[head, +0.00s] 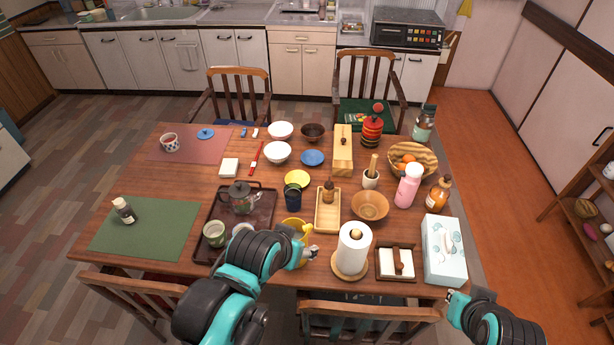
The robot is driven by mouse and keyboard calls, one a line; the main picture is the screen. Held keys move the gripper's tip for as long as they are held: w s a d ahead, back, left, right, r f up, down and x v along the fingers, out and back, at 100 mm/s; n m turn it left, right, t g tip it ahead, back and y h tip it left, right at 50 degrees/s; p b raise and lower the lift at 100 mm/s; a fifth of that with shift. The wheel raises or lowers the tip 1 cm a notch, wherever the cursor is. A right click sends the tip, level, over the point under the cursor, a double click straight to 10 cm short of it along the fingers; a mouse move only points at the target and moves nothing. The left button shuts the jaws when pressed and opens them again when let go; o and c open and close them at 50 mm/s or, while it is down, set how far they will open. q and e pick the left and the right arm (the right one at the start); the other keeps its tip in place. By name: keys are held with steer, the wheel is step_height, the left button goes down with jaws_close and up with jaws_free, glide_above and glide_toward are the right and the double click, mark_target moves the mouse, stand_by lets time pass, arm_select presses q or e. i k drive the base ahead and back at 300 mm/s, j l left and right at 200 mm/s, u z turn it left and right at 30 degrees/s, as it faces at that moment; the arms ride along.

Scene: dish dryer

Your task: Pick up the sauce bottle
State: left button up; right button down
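Several bottles could be the sauce bottle, and I cannot tell which one it is. A small brown bottle (328,192) stands in a light wooden tray (321,224) near the table's middle. An amber bottle (438,195) stands at the right edge. My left gripper (309,252) is at the table's front edge, by a yellow cup (294,228), apart from all three bottles. My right gripper (455,297) is low at the front right, by the tissue box. Their finger openings are too small to read.
A paper towel roll (353,250), a napkin holder (396,263) and a tissue box (444,251) crowd the front right. A dark tray (208,249) holds a teapot (240,197) and cups. The green placemat (160,232) is mostly clear. Chairs surround the table.

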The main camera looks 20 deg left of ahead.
mark_target(125, 211)
steer(key=k+u, duration=0.1)
steer(key=u, duration=0.7)
steer(key=k+u, duration=0.1)
steer(key=u, duration=0.3)
steer(key=j+u, duration=0.15)
steer(key=u, duration=0.3)
steer(key=k+j+u, duration=0.1)
steer(key=u, duration=0.3)
steer(key=i+j+z, duration=0.6)
steer(key=j+z, duration=0.3)
steer(key=i+j+z, duration=0.1)
steer(key=j+z, duration=0.4)
steer(key=j, duration=0.25)
steer(key=j+z, duration=0.45)
steer(key=j, duration=0.2)
steer(key=j+z, duration=0.45)
steer(key=j, duration=0.25)
steer(key=k+j+z, duration=0.25)
steer(key=j+z, duration=0.2)
steer(key=j, duration=0.15)
